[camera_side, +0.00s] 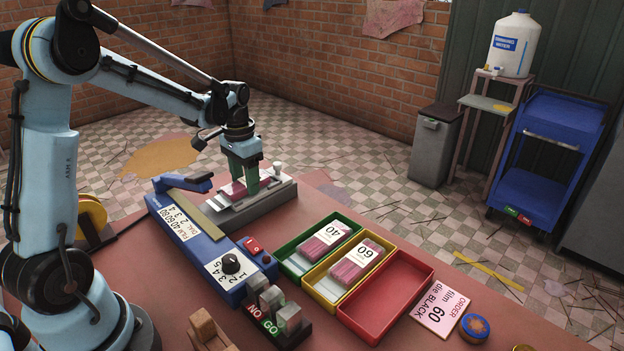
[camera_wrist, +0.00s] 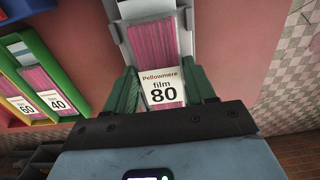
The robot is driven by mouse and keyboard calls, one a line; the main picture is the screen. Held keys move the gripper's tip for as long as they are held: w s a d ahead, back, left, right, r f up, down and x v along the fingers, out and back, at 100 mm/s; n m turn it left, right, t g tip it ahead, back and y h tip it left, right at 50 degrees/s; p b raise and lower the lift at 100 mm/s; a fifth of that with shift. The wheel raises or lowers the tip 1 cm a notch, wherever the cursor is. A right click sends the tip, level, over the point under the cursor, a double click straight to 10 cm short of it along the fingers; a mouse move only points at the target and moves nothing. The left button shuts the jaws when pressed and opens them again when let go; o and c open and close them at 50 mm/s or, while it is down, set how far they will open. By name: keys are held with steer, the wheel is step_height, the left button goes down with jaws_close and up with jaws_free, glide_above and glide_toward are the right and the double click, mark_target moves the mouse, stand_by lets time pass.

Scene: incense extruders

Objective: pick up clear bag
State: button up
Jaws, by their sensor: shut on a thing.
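My gripper (camera_side: 246,182) is over a grey holder (camera_side: 262,206) at the back of the table. Its green fingers are shut on a clear bag (camera_side: 233,190) of pink sticks. In the wrist view the bag (camera_wrist: 168,95) sits between the two fingers, and its white label reads "Pellowmere film 80". The bag's far end runs along the grey holder (camera_wrist: 122,35) there; I cannot tell whether it is lifted clear. Two other labelled bags of pink sticks lie in trays: a 40 bag (camera_side: 326,235) and a 60 bag (camera_side: 357,264).
The 40 bag's tray is green (camera_side: 288,250) and the 60 bag's is yellow (camera_side: 318,286). A red tray (camera_side: 392,290) is empty. An order card (camera_side: 440,308) reads film 60, die BLACK. A blue sealer (camera_side: 212,245) and a NO/GO block (camera_side: 280,312) stand left of the trays.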

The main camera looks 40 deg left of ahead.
step_height(320, 180, up, 17)
steer(key=w+d+f, duration=0.2)
steer(key=d+f, duration=0.1)
steer(key=d, duration=0.6)
steer(key=w+d+f, duration=0.3)
steer(key=d+f, duration=0.1)
steer(key=d, duration=0.5)
steer(key=w+d+f, duration=0.2)
steer(key=d+f, duration=0.1)
steer(key=d, duration=0.7)
steer(key=s+d+f, duration=0.2)
steer(key=d+f, duration=0.1)
steer(key=d, duration=0.2)
steer(key=s+d+f, duration=0.2)
steer(key=d, duration=0.4)
steer(key=shift+w+a+f, duration=0.15)
steer(key=shift+f, duration=1.5)
steer(key=shift+w+a+f, duration=0.1)
steer(key=shift+f, duration=1.55)
